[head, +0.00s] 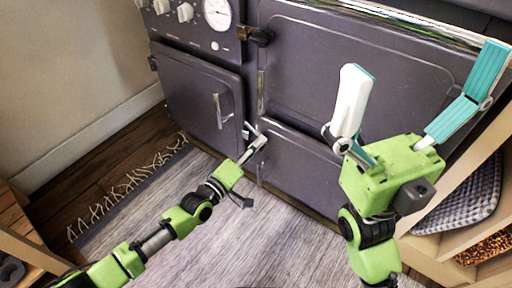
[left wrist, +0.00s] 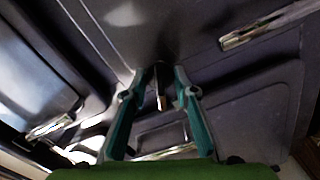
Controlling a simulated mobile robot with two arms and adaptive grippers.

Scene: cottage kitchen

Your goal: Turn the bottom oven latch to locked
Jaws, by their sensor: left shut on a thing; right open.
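The dark grey oven range (head: 350,60) fills the back of the head view. Its bottom door (head: 300,170) is low at the centre and looks closed. My left gripper (head: 256,138) is at this door's upper left corner, shut on the small bottom latch, which it mostly hides in the head view. In the left wrist view, the latch (left wrist: 160,92) shows between the teal fingers of the left gripper (left wrist: 164,78). Whether it stands locked is unclear. My right gripper (head: 425,70) is open and empty, raised in front of the upper right door.
A left door (head: 195,90) with a metal handle (head: 218,110) is beside the left gripper. A dark upper latch (head: 256,36) sits above. A grey rug (head: 230,240) covers the floor. A wooden shelf with a checked cushion (head: 470,190) is at the right.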

